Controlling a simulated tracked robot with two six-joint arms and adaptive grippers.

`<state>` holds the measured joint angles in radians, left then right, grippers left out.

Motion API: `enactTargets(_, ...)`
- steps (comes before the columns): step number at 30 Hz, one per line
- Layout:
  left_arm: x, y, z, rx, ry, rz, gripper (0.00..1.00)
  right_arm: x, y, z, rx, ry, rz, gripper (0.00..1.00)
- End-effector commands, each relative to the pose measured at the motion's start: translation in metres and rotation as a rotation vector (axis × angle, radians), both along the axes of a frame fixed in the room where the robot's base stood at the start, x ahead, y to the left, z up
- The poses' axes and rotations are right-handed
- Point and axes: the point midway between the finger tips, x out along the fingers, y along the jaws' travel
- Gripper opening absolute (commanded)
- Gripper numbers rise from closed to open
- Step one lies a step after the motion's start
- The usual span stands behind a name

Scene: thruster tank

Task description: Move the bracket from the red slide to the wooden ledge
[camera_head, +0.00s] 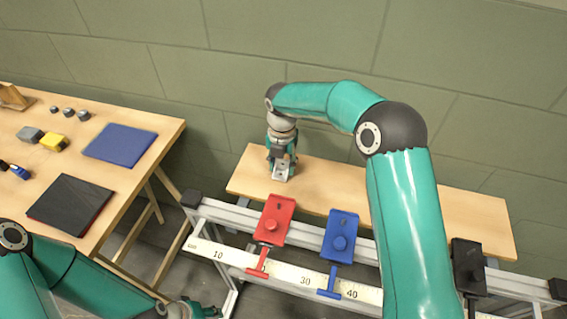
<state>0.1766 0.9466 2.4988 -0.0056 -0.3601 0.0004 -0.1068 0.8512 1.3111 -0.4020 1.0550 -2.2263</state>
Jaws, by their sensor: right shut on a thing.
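The bracket (281,173) is a small grey metal piece at the left part of the wooden ledge (330,184). My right gripper (282,161) points down and is shut on it. I cannot tell whether the bracket touches the ledge or is just above it. The red slide (275,215) sits on the rail in front of the ledge, with nothing on it but its own knob. My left gripper (203,310) is at the bottom edge, partly cut off, away from the rail parts; its jaw state is unclear.
A blue slide (341,236) and a black slide (467,265) sit farther right on the scaled metal rail (215,246). My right arm crosses over the rail and ledge. A wooden table (130,185) at left holds a blue pad, a black box and several small parts.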

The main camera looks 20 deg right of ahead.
Motion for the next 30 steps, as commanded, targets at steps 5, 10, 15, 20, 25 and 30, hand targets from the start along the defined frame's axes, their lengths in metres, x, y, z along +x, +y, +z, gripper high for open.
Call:
enactTargets(5, 0.000, 0.000, -0.001, 0.000, 0.000, 0.000, 0.40, 0.000, 0.000, -0.001, 0.000, 0.000, 0.001, 0.63)
enactTargets(10, 0.000, 0.000, -0.001, 0.000, 0.000, 0.000, 0.40, 0.000, 0.000, -0.001, 0.000, 0.000, 0.001, 0.68)
enactTargets(15, 0.000, 0.000, 0.000, 0.000, 0.000, 0.000, 0.40, 0.000, 0.001, 0.000, 0.000, 0.000, 0.001, 0.68)
enactTargets(20, 0.000, 0.000, 0.001, 0.000, 0.000, 0.000, 0.40, 0.001, 0.001, 0.009, 0.001, -0.003, 0.001, 0.68)
enactTargets(25, 0.000, 0.000, 0.001, 0.000, 0.000, 0.000, 0.40, 0.001, 0.001, 0.036, 0.002, -0.005, 0.002, 0.68)
enactTargets(30, 0.000, 0.000, 0.004, 0.000, 0.000, 0.000, 0.40, 0.001, 0.001, 0.072, 0.000, -0.005, 0.001, 0.68)
